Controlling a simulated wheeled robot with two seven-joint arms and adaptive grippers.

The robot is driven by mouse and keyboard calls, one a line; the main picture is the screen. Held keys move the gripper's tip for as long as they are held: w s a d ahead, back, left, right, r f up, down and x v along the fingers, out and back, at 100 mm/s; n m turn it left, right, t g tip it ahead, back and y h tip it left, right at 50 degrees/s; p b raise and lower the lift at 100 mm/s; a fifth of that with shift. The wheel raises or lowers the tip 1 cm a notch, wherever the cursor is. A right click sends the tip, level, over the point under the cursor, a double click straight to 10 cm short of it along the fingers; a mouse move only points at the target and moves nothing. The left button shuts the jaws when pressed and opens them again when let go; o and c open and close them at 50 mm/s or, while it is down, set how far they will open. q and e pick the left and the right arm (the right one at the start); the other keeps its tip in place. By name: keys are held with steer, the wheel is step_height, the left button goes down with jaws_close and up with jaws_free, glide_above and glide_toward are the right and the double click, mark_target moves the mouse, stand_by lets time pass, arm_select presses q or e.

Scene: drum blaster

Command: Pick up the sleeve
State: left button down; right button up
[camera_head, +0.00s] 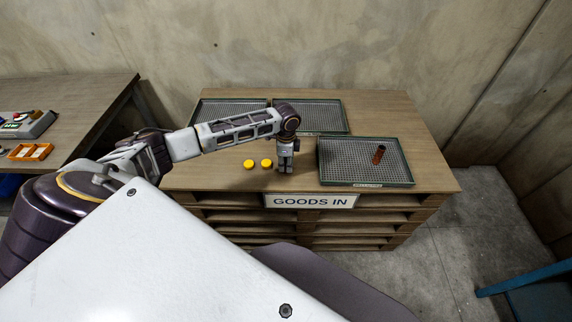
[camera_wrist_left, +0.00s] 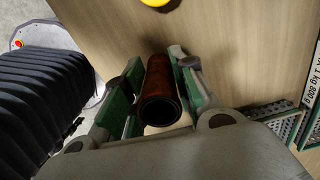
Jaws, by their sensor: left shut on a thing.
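A brown hollow tube, the sleeve (camera_wrist_left: 159,80), is between the green-padded fingers of my left gripper (camera_wrist_left: 156,72) in the left wrist view, with its open end toward the camera. My left gripper (camera_head: 285,165) is shut on it, low over the front middle of the wooden table. The head view does not clearly show the held sleeve behind the fingers, and I cannot tell whether it touches the table. A similar reddish-brown tube (camera_head: 378,154) stands upright in the right mesh tray. My right gripper is not in view.
Two yellow round caps (camera_head: 257,163) lie just left of the gripper. The right tray (camera_head: 330,178) is close on its right; two more trays (camera_head: 338,106) lie at the back. A "GOODS IN" sign (camera_head: 311,201) is on the front edge. A side table (camera_head: 85,103) stands left.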

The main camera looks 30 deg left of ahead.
arm_select(q)
step_height(320, 180, up, 8)
steer(key=shift+r, duration=0.7)
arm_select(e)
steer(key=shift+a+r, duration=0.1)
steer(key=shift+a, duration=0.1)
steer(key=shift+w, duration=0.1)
